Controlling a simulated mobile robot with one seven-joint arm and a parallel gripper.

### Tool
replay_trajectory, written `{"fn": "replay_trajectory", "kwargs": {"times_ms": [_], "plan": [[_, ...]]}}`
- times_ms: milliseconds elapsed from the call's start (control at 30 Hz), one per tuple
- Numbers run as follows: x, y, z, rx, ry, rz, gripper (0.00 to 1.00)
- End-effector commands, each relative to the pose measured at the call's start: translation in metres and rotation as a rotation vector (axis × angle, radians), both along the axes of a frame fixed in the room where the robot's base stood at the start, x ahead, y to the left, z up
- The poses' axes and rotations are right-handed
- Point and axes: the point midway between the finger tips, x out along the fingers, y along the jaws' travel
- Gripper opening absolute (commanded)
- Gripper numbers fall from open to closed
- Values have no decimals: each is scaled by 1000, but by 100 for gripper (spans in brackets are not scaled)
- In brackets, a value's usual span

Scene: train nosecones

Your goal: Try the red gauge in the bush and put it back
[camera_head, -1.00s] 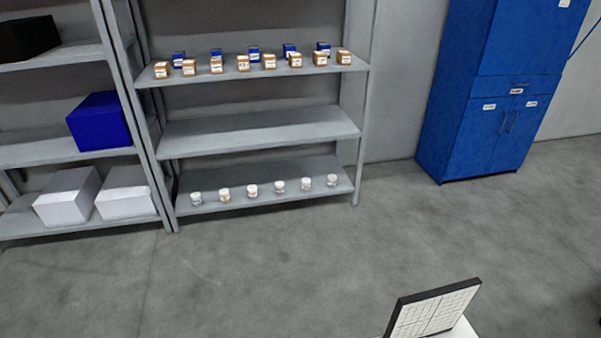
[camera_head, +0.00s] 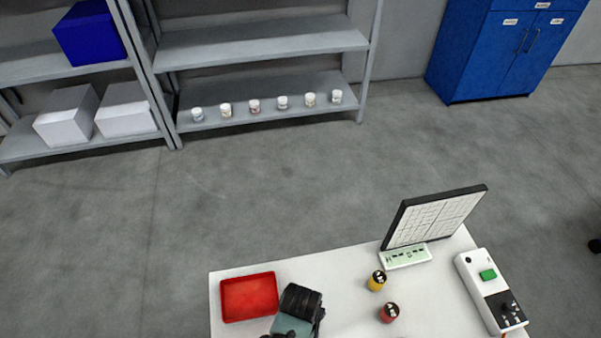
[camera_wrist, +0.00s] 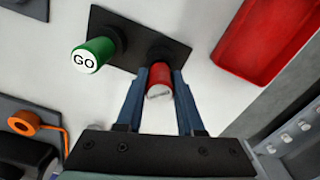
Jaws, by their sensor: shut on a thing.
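The red gauge (camera_wrist: 159,78), a red cylinder with a pale marked end, is between the blue fingers of my gripper (camera_wrist: 158,88) in the wrist view. The gripper is shut on it. The gauge is at the right part of a black plate (camera_wrist: 140,35); I cannot tell whether its lower end is seated there. A green GO gauge (camera_wrist: 92,55) stands at the plate's left part. I cannot make out the bush for certain. In the head view my arm hides the gripped gauge.
A red tray (camera_head: 223,300) lies on the white table (camera_head: 340,260). An orange ring (camera_wrist: 24,122) shows in the wrist view.

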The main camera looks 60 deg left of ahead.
Motion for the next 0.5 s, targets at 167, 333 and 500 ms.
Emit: {"fn": "replay_trajectory", "kwargs": {"times_ms": [167,333,500], "plan": [[1,0,-6,1,-1,0,0],[1,0,-6,1,-1,0,0],[1,0,-6,1,-1,0,47]]}}
